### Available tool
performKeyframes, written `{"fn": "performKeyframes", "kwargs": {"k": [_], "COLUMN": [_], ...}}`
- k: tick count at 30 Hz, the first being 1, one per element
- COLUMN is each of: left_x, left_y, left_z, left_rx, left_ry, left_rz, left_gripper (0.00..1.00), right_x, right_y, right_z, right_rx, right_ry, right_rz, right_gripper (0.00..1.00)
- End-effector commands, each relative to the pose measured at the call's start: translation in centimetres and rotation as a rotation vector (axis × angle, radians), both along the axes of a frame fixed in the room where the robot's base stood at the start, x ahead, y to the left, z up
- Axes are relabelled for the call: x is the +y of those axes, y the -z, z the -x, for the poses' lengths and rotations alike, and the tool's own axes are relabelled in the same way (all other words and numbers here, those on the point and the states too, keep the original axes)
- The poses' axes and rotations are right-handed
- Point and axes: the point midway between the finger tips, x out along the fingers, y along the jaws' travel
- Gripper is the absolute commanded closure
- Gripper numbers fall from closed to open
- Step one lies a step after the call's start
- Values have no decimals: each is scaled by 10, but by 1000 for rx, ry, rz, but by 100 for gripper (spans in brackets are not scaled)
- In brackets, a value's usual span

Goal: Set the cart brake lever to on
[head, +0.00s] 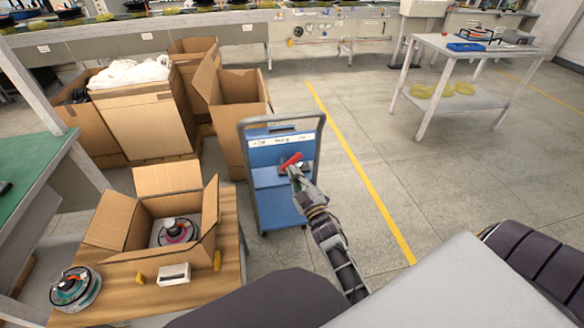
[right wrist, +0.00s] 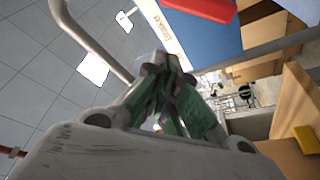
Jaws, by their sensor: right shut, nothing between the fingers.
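The cart (head: 268,178) has a blue panel in a grey tube frame and stands upright on the floor. A pale label strip (head: 262,141) runs across its upper part; I cannot read its words. The red brake lever (head: 291,160) sits just below the strip, slanting up to the right. My right gripper (head: 292,172) is shut and empty, at the lever's lower side; I cannot tell whether it touches it. In the right wrist view the red lever (right wrist: 208,8) is at the top edge, beyond and apart from the shut fingertips (right wrist: 163,64). My left gripper is out of view.
Open cardboard boxes (head: 145,125) stand left of the cart. A wooden table (head: 228,250) at the lower left bears an open box (head: 122,217) and a hub motor (head: 75,288). The floor right of the cart is clear, up to a white table (head: 455,45).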

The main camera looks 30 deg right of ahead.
Motion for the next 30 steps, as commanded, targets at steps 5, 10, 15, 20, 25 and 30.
{"fn": "performKeyframes", "kwargs": {"k": [5,10,15,20,25,30], "left_x": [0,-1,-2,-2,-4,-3], "left_y": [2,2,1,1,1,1], "left_z": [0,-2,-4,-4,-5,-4], "left_rx": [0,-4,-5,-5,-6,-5], "left_ry": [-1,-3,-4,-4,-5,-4], "left_rz": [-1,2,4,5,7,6], "left_gripper": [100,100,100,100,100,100], "right_x": [0,0,0,0,0,1], "right_y": [2,2,2,2,4,15], "right_z": [7,9,8,8,8,8], "right_rx": [2,1,1,1,6,52], "right_ry": [1,1,1,1,1,2], "right_rz": [0,0,0,0,-3,-32], "right_gripper": [100,100,100,100,100,100]}}
